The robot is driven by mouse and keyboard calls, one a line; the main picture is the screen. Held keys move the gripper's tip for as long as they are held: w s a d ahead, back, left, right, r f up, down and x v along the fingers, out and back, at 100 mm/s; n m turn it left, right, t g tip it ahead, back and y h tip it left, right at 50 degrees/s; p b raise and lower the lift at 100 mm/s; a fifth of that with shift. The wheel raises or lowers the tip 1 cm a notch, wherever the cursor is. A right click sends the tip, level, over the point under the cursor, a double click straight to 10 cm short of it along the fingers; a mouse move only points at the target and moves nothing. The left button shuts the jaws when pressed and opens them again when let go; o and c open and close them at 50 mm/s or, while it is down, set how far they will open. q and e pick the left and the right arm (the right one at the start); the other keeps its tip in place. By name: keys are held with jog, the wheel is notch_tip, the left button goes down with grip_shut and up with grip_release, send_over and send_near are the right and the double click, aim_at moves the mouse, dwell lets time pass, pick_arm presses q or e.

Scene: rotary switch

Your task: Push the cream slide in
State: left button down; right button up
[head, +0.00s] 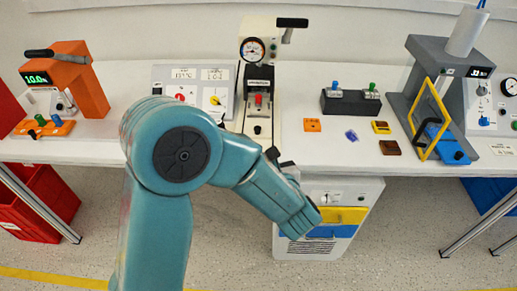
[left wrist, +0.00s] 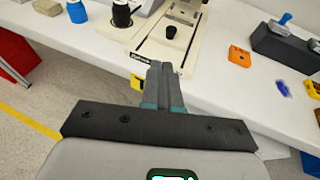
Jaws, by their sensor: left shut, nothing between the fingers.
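The cream press (head: 272,24) stands at the back middle of the table in the head view, with a round gauge and a black lever. Its cream slide (head: 262,139) sticks out at the front, with a small black knob on it. In the left wrist view the cream slide (left wrist: 158,47) lies ahead of my fingers, its black knob standing upright. My left gripper (left wrist: 160,68) is shut and empty, its tips close to the slide's labelled front edge; I cannot tell whether they touch. In the head view my arm hides the fingers. My right gripper is not in view.
An orange press (head: 80,85) stands at left and a grey press with a yellow guard frame (head: 430,118) at right. A switch panel (head: 165,75) is left of the slide. An orange block (head: 312,125) lies to its right. A cabinet (head: 325,240) stands below.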

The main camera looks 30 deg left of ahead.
pick_arm(q)
jog(key=d+f, duration=0.1)
send_near(258, 132)
jog(key=shift+t, duration=0.3)
jog(key=x, duration=0.6)
jog(key=shift+s+a+f, duration=0.1)
jog(key=shift+s+f, duration=0.1)
jog(key=shift+f, duration=0.05)
jog(key=shift+w+a, duration=0.15)
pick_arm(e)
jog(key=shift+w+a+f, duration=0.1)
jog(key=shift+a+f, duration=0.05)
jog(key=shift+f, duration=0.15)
pick_arm(q)
jog(key=shift+w, duration=0.1)
